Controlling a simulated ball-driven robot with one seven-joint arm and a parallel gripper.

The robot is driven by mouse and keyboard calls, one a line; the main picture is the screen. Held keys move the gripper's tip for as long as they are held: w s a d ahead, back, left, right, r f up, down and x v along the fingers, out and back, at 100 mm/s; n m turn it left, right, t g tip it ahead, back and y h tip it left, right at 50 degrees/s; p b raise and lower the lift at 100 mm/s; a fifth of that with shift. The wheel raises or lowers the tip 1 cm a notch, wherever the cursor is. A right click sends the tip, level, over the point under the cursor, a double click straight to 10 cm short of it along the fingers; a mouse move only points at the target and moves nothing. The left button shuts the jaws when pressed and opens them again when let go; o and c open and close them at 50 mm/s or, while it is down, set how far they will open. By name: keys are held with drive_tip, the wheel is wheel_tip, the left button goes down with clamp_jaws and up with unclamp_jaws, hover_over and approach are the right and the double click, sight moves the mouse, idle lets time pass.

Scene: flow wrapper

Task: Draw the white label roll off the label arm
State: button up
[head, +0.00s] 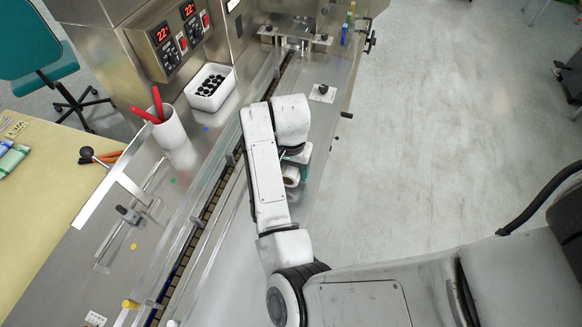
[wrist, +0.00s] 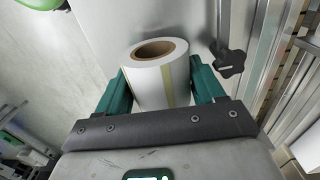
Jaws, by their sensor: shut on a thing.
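The white label roll (wrist: 158,82), with a brown cardboard core, sits between the teal fingers of my gripper (wrist: 160,90) in the wrist view. The fingers press on its two sides. In the head view the roll (head: 291,176) shows partly below my wrist, over the right side of the machine. My gripper (head: 296,172) is mostly hidden there by my arm. I cannot make out the label arm, so I cannot tell whether the roll is still on it.
A black knob (wrist: 230,64) on a metal rod stands right of the roll. A white tray of dark parts (head: 210,86) and a white cup with red handles (head: 168,126) stand left of the conveyor (head: 212,205). The floor (head: 440,110) at the right is clear.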

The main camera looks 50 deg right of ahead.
drive_tip(key=shift+s+a+b, duration=0.2)
drive_tip(key=shift+s+a, duration=0.2)
drive_tip(key=shift+a, duration=0.65)
drive_tip(key=shift+s+a+b, duration=0.25)
drive_tip(key=shift+s+a, duration=0.1)
drive_tip(key=shift+a, duration=0.65)
drive_tip(key=shift+s+a+b, duration=0.2)
drive_tip(key=shift+s+a, duration=0.2)
drive_tip(key=shift+a, duration=0.65)
